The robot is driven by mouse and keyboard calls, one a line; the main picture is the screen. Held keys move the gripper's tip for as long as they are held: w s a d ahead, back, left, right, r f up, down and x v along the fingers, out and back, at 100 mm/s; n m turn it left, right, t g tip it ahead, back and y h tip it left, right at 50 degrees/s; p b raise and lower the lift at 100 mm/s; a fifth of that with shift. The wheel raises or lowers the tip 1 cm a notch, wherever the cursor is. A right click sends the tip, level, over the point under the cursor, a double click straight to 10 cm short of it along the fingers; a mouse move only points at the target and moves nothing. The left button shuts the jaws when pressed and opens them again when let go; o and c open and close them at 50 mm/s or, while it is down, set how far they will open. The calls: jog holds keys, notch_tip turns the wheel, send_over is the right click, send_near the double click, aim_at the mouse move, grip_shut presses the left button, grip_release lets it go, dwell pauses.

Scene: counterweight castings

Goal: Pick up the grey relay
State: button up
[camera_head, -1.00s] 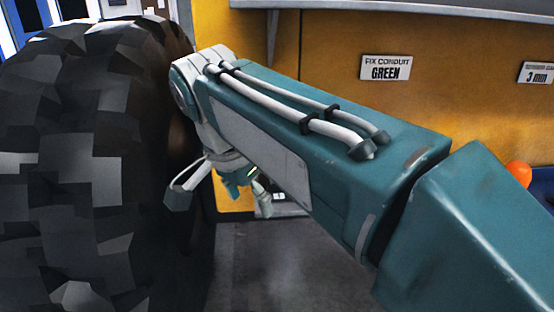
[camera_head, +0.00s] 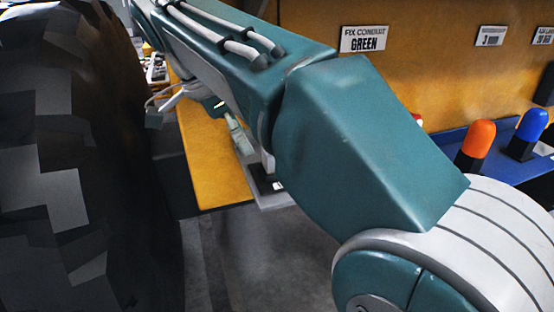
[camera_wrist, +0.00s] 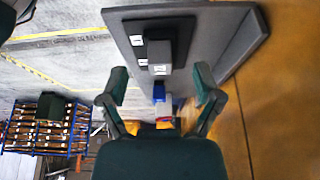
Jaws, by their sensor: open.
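In the wrist view, a small grey block with a white label (camera_wrist: 160,57), which looks like the grey relay, sits against a larger black block (camera_wrist: 168,30) on a grey panel or tray (camera_wrist: 232,18). My gripper (camera_wrist: 161,86) is open, with its two fingers apart and nothing held. The grey block shows beyond the fingertips, between them in the picture. In the head view, my gripper (camera_head: 238,136) is partly hidden behind my arm, close to the grey tray (camera_head: 272,202) and a dark block (camera_head: 268,184). The relay cannot be made out there.
A large black tyre (camera_head: 60,180) stands close on the left. A yellow bench (camera_head: 222,170) holds the tray. An orange lamp (camera_head: 478,140) and a blue lamp (camera_head: 530,126) stand at the right. A blue rack (camera_wrist: 45,125) shows in the wrist view.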

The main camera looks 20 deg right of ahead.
jog(key=shift+d, duration=0.9)
jog(key=d+f, duration=0.3)
jog(key=shift+d+f, duration=0.25)
jog(key=shift+d, duration=0.1)
jog(key=shift+d+f, duration=0.1)
jog(key=shift+f, duration=0.45)
jog(key=shift+a, duration=0.65)
jog(key=c, duration=0.3)
jog(key=shift+d, duration=0.35)
grip_shut()
